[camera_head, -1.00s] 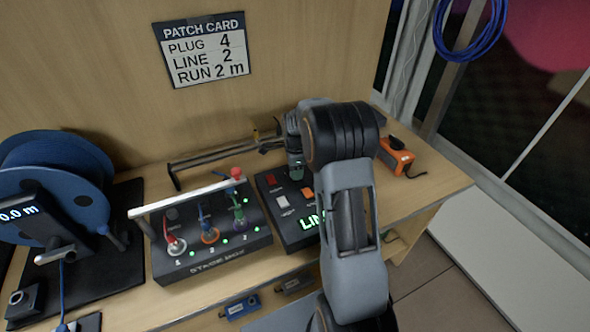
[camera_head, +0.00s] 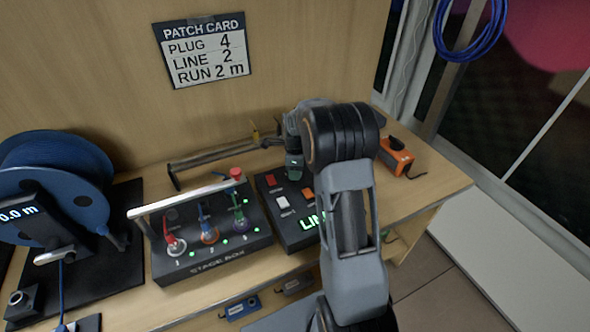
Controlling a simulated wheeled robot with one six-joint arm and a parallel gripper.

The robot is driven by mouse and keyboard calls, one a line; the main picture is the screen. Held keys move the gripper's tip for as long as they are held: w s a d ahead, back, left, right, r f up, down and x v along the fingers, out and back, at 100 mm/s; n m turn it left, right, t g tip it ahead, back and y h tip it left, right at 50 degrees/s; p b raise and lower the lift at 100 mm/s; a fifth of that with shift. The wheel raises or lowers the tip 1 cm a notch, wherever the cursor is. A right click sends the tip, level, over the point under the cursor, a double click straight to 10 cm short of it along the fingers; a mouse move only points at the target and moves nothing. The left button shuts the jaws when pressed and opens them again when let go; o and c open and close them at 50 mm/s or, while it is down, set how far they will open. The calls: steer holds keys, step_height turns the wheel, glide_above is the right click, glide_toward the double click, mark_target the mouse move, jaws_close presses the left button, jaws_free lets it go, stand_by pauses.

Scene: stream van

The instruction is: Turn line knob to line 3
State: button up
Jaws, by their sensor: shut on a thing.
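The black line panel (camera_head: 290,233) sits on the bench, with red, white and orange buttons and a green lit display (camera_head: 312,223). Only "LIN" shows on the display; my arm covers the rest, so the line number cannot be read. My gripper (camera_head: 293,172) points down at the panel's back edge and is shut on what seems to be the line knob. The knob itself is hidden by my gripper, so its pointing direction cannot be seen.
A stage box (camera_head: 205,262) with coloured plugs and a light bar handle stands left of the panel. A blue cable reel (camera_head: 60,165) is far left. An orange device (camera_head: 396,158) lies at right. A wall patch card (camera_head: 204,50) reads plug 4, line 2, run 2 m.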

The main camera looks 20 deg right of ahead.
steer(key=o, duration=0.9)
step_height(320, 180, up, 14)
stand_by(0.7)
